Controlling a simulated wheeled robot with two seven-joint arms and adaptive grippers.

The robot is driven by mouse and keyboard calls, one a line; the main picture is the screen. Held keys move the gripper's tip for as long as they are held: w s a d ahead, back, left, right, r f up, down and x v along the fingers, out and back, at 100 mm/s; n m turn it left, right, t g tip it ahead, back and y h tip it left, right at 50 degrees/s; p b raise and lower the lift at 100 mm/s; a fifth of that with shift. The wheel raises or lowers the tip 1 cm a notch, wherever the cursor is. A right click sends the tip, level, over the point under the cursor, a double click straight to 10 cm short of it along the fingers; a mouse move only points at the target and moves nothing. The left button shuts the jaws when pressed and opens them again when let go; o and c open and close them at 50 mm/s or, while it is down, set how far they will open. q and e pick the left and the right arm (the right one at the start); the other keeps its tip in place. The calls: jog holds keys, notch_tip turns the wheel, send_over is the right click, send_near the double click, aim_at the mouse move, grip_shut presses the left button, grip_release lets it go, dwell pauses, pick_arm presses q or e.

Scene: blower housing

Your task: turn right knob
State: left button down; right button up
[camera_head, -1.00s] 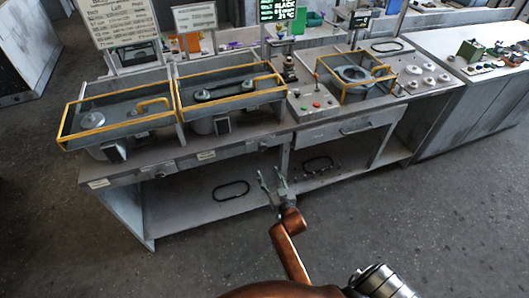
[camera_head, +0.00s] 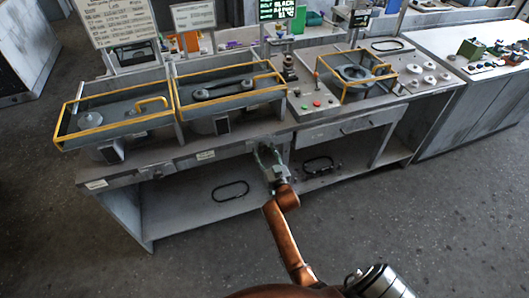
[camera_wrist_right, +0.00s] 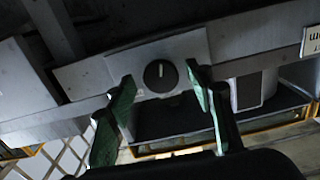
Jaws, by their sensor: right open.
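The knob (camera_wrist_right: 160,76) is round and black with a pale pointer line standing nearly upright, on a light metal plate (camera_wrist_right: 110,72) in the right wrist view. My right gripper (camera_wrist_right: 160,88) is open, with its green fingers apart on the left and right of the knob in that view. I see no contact, and the gap in depth is hard to judge. In the head view my right gripper (camera_head: 267,153) is at the front edge of the workbench (camera_head: 225,164), below the middle of the worktop. I cannot make out the knob there. My left gripper is not in view.
Two yellow-framed trays (camera_head: 120,120) stand on the worktop at left. A drawer (camera_head: 345,131) is right of the gripper. Black loop-shaped objects (camera_head: 230,191) lie on the lower shelf. The floor in front is clear.

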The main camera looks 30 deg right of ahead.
jog(key=shift+c, duration=0.4)
jog(key=c, duration=1.1)
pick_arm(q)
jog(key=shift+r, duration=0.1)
pick_arm(e)
jog(key=m+p, duration=0.3)
jog(key=shift+r+m+p, duration=0.25)
jog(key=shift+m+p, duration=0.05)
jog(key=shift+f+m+p, duration=0.1)
jog(key=shift+m+p, duration=0.7)
jog(key=shift+m, duration=0.3)
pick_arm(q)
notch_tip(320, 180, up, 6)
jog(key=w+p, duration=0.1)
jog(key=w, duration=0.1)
pick_arm(e)
jog(key=shift+f+m, duration=0.1)
jog(key=shift+m, duration=0.7)
